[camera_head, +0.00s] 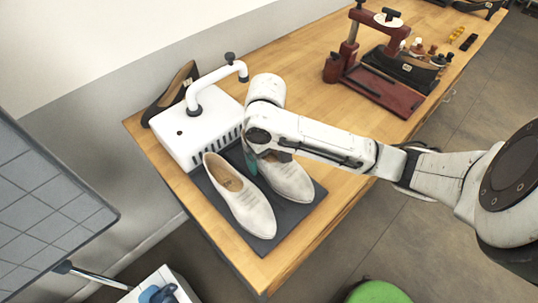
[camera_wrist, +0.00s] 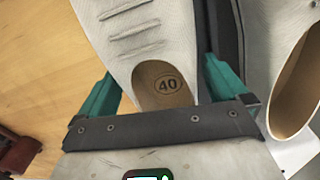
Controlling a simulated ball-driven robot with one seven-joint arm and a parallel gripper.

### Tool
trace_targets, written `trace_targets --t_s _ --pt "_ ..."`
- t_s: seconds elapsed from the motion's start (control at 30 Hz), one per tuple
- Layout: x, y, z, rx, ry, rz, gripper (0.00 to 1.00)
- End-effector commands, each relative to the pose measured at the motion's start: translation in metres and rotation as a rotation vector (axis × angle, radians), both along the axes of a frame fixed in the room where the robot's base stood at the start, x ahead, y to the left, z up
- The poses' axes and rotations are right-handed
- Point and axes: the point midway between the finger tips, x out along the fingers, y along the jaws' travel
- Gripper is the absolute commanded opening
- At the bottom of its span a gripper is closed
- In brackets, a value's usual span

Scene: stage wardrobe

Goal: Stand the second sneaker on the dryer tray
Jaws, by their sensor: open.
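Two pale grey-white sneakers sit side by side on the dark dryer tray (camera_head: 292,218), in front of the white dryer unit (camera_head: 188,135). The left sneaker (camera_head: 243,200) is uncovered, toe toward the front; its edge shows in the wrist view (camera_wrist: 292,105). The right sneaker (camera_head: 288,180) has its heel hidden under my gripper (camera_head: 257,165). In the wrist view, the right sneaker (camera_wrist: 150,35) shows an insole marked 40. My gripper (camera_wrist: 165,88) is open, its teal fingers on either side of the heel. Whether they touch it is unclear.
A white pipe (camera_head: 217,84) rises from the dryer. A dark shoe (camera_head: 170,92) stands behind it. Bare wood tabletop (camera_head: 290,75) lies between. A green round thing (camera_head: 376,292) is on the floor.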

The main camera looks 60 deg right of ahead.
Motion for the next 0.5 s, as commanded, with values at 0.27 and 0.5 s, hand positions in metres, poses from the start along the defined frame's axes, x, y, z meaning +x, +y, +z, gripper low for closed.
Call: trace_targets --t_s 0.27,0.5 --pt "0.001 0.002 0.028 0.001 -0.003 0.002 1.0" --pt "0.002 0.001 0.079 -0.005 -0.002 0.004 1.0"
